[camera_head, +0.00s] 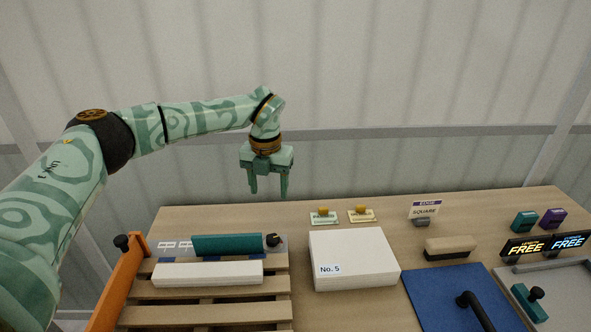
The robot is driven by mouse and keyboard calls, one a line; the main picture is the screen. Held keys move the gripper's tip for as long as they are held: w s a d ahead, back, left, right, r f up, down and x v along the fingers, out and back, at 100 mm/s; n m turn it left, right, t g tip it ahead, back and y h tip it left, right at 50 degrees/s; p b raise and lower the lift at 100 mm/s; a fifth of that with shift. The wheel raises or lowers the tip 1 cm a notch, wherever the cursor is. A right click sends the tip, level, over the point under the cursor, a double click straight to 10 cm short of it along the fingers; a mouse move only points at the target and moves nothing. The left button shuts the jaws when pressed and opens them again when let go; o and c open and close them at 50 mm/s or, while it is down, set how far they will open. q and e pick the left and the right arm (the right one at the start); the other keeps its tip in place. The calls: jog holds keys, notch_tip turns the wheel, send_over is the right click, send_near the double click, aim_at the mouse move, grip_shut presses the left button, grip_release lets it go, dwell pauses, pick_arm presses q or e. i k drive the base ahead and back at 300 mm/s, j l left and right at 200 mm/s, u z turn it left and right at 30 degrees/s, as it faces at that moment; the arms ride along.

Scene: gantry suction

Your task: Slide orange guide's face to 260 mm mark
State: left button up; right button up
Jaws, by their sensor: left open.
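The orange guide (120,285) is a long upright bar along the left side of the slatted wooden rack (205,314). A black knob (122,241) sits at its far end. A grey plate with small white labels (175,245) lies at the back of the rack; its print is too small to read, and I cannot make out a 260 mm mark. My left gripper (269,193) hangs fingers down, open and empty, above the back of the table, to the right of the guide and apart from it. My right gripper is not in view.
A teal bar (227,244) and a white bar (208,274) lie across the rack. A white stack marked No. 5 (352,254), a blue mat (455,290), a beige block (449,248) and a grey tray (575,262) stand to the right. The back left table edge is clear.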

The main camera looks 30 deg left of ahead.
aim_at(106, 315)
jog(key=k, duration=1.5)
